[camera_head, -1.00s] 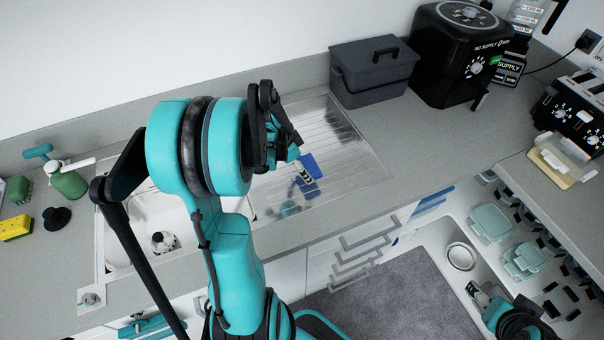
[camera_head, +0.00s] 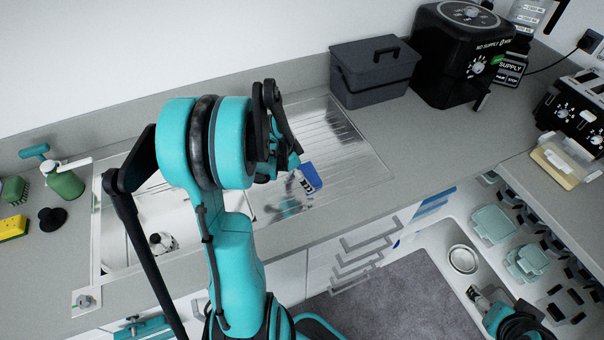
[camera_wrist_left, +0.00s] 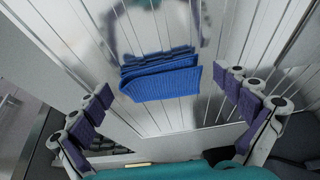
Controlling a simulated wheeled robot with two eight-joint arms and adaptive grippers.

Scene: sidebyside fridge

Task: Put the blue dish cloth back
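The blue dish cloth (camera_head: 313,175) lies folded on the ribbed metal drainboard (camera_head: 352,165) right of the sink. In the left wrist view the cloth (camera_wrist_left: 160,78) shows whole, ahead of and between the two spread fingers of my left gripper (camera_wrist_left: 164,98). The fingers do not touch it there. In the head view my left gripper (camera_head: 303,184) is low over the drainboard and partly covers the cloth. It is open and empty. My right gripper (camera_head: 478,298) is at the lower right, away from the cloth; its opening is too small to tell.
The sink bowl (camera_head: 135,222) is at left, partly behind my left arm. A dark grey box (camera_head: 374,74) and a black appliance (camera_head: 460,55) stand at the back. A sponge (camera_head: 13,228) and green bottle (camera_head: 66,182) are far left.

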